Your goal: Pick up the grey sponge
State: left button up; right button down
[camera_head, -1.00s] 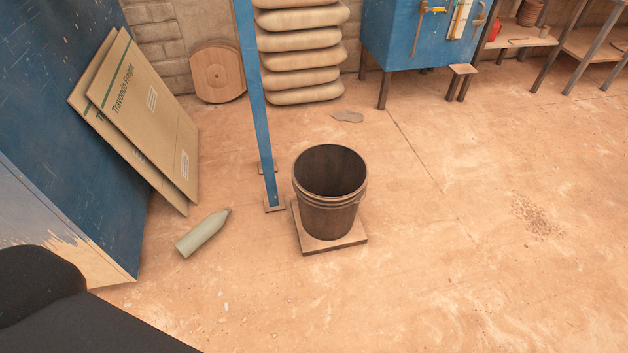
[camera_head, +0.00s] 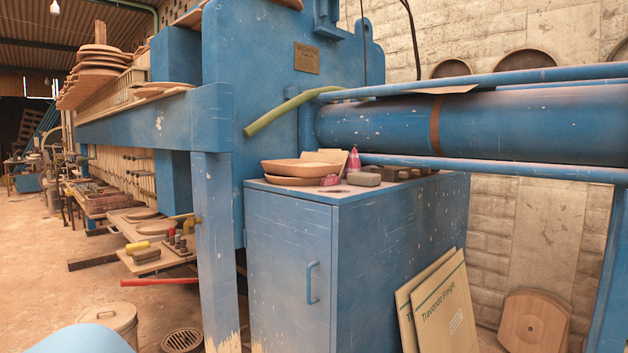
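A small grey block (camera_head: 363,179) that looks like the grey sponge lies on top of the blue cabinet (camera_head: 290,235), near its front edge. It sits to the right of a tan shallow bowl (camera_head: 292,168) and pink items (camera_head: 330,180). Another greyish block (camera_head: 146,255) lies on a low board at the left; I cannot tell its material. Neither of my grippers is in view.
A blue post (camera_head: 215,245) stands left of the cabinet. A thick blue cylinder (camera_head: 380,125) and pipes run above the cabinet top. Cardboard sheets (camera_head: 440,305) lean on its right side.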

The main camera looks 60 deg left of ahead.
aim_at(368, 179)
jog(key=u, duration=1.7)
